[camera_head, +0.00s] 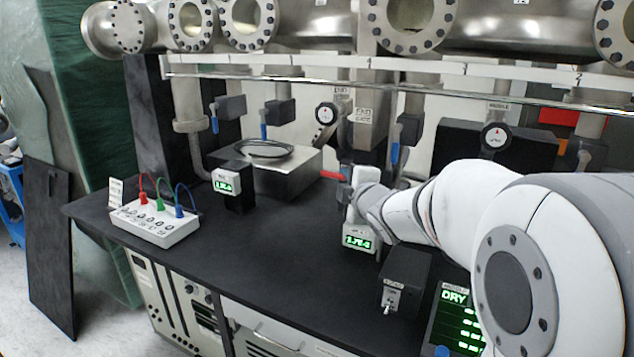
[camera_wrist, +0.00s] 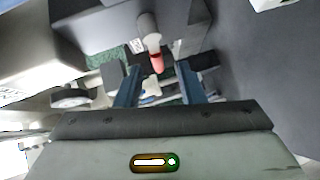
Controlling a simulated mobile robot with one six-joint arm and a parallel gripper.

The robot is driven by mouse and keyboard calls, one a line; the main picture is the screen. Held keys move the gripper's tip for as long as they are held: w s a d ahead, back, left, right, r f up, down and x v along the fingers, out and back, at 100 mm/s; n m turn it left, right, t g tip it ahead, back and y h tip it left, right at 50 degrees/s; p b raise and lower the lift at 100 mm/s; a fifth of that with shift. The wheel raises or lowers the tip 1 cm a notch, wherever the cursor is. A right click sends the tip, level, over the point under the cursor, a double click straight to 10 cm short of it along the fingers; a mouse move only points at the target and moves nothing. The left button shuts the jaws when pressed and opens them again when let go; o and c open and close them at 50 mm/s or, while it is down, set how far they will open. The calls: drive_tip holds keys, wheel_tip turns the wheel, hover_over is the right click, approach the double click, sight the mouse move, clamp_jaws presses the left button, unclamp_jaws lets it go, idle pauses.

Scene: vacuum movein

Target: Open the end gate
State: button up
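The end gate is marked by a label reading END GATE (camera_head: 362,115) at the back of the bench, beside a grey column. A red-tipped lever (camera_head: 333,175) sticks out to the left below that label. In the wrist view the lever's red tip (camera_wrist: 157,63) hangs from a pale rod, near the gap between my two dark blue fingers. My gripper (camera_wrist: 158,76) is open, with a finger on either side of the red tip's line. I cannot tell whether the tip is between the fingers or just beyond them. In the head view my wrist hides most of the gripper.
A gauge with a green display (camera_head: 358,238) stands close below my wrist. A grey box with a switch (camera_head: 404,280) is in front of it. Blue-handled valves hang behind.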

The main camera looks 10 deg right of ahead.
sight(336, 176)
drive_tip(key=shift+w+a+n+y, duration=0.3)
drive_tip(key=shift+w+n, duration=0.1)
drive_tip(key=shift+w, duration=0.2)
drive_tip(key=x, duration=0.7)
drive_tip(key=shift+r, duration=0.1)
drive_tip(key=shift+c, duration=0.5)
clamp_jaws()
